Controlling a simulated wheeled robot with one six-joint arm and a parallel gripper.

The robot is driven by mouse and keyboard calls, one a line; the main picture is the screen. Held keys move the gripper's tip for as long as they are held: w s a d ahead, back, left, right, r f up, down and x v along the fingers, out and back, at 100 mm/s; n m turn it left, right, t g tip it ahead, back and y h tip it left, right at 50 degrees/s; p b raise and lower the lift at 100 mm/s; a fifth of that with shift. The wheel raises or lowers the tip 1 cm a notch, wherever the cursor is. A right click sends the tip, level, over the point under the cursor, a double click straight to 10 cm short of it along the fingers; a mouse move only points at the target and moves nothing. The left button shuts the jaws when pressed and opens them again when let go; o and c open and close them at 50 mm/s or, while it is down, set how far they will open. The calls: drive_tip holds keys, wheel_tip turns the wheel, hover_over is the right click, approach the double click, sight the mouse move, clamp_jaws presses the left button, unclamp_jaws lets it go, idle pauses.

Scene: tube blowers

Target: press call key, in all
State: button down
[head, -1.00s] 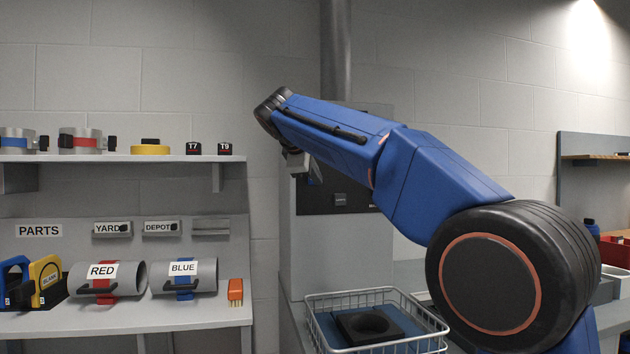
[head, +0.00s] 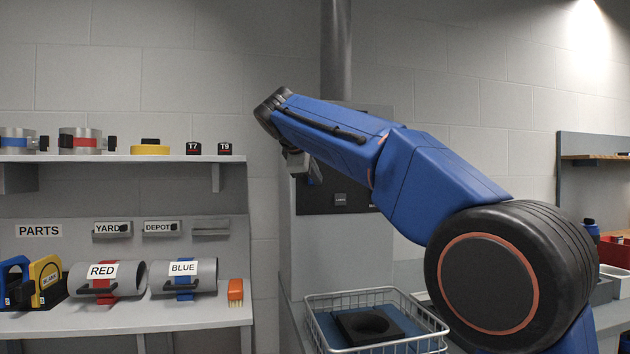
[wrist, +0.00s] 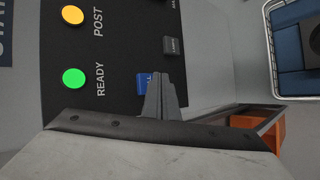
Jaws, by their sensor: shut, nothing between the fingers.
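A blue key (wrist: 144,84) is on the dark control panel (wrist: 115,20) in the wrist view. Part of its white lettering shows; the rest is covered by my gripper. My gripper (wrist: 168,78) is shut and empty, with its fingertips over the right part of the blue key. I cannot tell if they touch it. In the head view, my gripper (head: 298,165) is in front of the panel (head: 350,192), mostly behind my arm, and a bit of the blue key shows beside it.
A dark grey key (wrist: 171,46) is near the blue one. An amber POST light (wrist: 73,15) and a green READY light (wrist: 74,78) are lit. A wire basket (head: 375,345) stands below the panel. A parts shelf (head: 130,325) holds labelled tubes at left.

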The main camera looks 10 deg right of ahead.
drive_tip(key=shift+w, duration=0.15)
drive_tip(key=shift+w, duration=0.2)
